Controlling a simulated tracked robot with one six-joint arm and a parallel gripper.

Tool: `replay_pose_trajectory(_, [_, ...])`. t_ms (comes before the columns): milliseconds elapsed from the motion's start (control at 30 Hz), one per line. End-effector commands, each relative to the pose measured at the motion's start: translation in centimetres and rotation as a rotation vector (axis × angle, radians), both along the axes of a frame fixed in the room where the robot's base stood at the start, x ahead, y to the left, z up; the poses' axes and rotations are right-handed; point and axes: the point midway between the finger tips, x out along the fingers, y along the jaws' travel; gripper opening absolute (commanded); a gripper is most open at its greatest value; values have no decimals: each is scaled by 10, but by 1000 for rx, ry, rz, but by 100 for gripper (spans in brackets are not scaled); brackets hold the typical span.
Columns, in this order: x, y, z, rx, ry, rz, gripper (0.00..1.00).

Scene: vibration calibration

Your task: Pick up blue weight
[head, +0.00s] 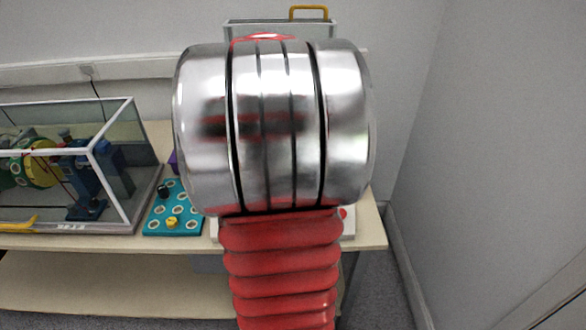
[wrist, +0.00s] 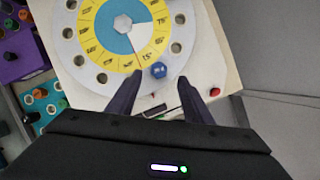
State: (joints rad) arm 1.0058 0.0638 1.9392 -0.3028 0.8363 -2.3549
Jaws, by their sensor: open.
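The blue weight (wrist: 158,70) is a small blue piece with pale marks on its face. In the wrist view it lies at the lower right edge of a round disc (wrist: 100,76) with a yellow lettered ring and a row of holes. My gripper (wrist: 161,80) is open, its two dark fingers pointing toward the disc. The weight appears between the fingertips, with gaps on both sides; I cannot tell how far the tips are above it. In the head view my arm hides the weight and the gripper.
The disc sits on a white panel (wrist: 222,62) with a red button (wrist: 214,92). A teal holder (head: 186,223) with black and yellow pieces stands left of my arm. A purple holder (wrist: 24,62) is at the wrist view's left. A glass case (head: 133,175) with machinery stands further left.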

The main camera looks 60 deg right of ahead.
Motion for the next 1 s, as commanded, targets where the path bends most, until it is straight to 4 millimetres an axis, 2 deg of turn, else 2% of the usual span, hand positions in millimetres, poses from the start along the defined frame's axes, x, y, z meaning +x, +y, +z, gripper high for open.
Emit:
replay_pose_trajectory(133, [-1, -5, -12, 0, 0, 0, 46])
replay_pose_trajectory(567, [0, -6, -18, 1, 1, 0, 46])
replay_pose_trajectory(900, [1, -18, -57, 2, 2, -1, 46])
replay_pose_trajectory(1000, [0, -21, -62, 0, 1, 0, 46])
